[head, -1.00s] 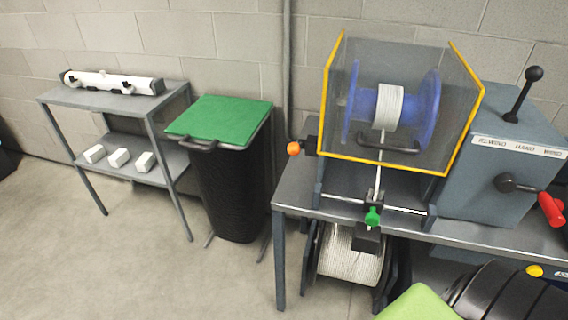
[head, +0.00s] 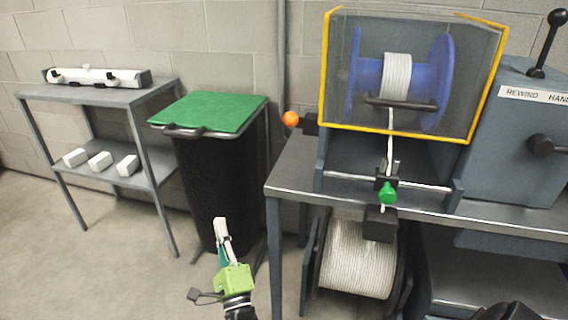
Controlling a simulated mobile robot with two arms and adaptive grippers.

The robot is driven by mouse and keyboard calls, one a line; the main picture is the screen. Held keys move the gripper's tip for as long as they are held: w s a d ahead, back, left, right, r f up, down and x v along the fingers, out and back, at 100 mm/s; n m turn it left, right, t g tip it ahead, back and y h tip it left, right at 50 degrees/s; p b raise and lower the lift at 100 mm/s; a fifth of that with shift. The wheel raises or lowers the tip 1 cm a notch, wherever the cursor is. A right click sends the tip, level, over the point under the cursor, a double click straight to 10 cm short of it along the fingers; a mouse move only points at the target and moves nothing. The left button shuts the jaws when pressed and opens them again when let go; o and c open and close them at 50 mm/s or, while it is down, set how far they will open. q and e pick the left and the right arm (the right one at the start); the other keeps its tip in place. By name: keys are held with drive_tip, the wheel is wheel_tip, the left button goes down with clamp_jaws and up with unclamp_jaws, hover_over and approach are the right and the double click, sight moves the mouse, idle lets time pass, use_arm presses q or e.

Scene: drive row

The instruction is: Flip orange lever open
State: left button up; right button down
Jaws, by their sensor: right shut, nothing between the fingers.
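The orange lever knob (head: 290,119) is a small ball at the left end of a black block, beside the lower left corner of the clear yellow-edged guard (head: 412,75). Its shaft is hardly visible. The guard stands in front of a blue spool (head: 436,82) wound with white rope. My right gripper (head: 221,232) shows at bottom centre, its fingers shut and empty, pointing up. In the picture it is below and left of the orange knob, clearly apart from it, in front of the black bin. My left gripper is out of view.
A metal bench (head: 300,182) carries the guard, a green-knobbed clamp (head: 388,192) on a rod, and a grey rewind box (head: 515,140). A rope reel (head: 357,265) sits below. A green-lidded black bin (head: 208,195) and a small shelf (head: 150,150) stand left. Floor at lower left is clear.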

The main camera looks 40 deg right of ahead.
sight(295, 121)
use_arm(q)
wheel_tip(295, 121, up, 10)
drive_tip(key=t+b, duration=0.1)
drive_tip(key=b, duration=0.4)
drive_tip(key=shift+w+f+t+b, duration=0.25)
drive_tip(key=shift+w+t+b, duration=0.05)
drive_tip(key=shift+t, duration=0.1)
use_arm(e)
drive_tip(key=s+d+r+m+g+h, duration=0.3)
drive_tip(key=r+m+h, duration=0.3)
drive_tip(key=m, duration=0.5)
drive_tip(key=s+d+r+m+g+h, duration=0.4)
drive_tip(key=d+r+m+g+h, duration=0.1)
drive_tip(key=m+h, duration=0.5)
drive_tip(key=d+r+m, duration=0.1)
drive_tip(key=m, duration=0.1)
drive_tip(key=shift+s+m+g, duration=0.3)
drive_tip(key=shift+g, duration=0.1)
drive_tip(key=shift+r, duration=0.1)
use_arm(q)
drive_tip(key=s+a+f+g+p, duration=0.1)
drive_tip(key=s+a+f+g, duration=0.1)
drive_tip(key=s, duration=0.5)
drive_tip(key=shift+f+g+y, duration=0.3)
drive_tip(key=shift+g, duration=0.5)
use_arm(e)
drive_tip(key=x, duration=1.4)
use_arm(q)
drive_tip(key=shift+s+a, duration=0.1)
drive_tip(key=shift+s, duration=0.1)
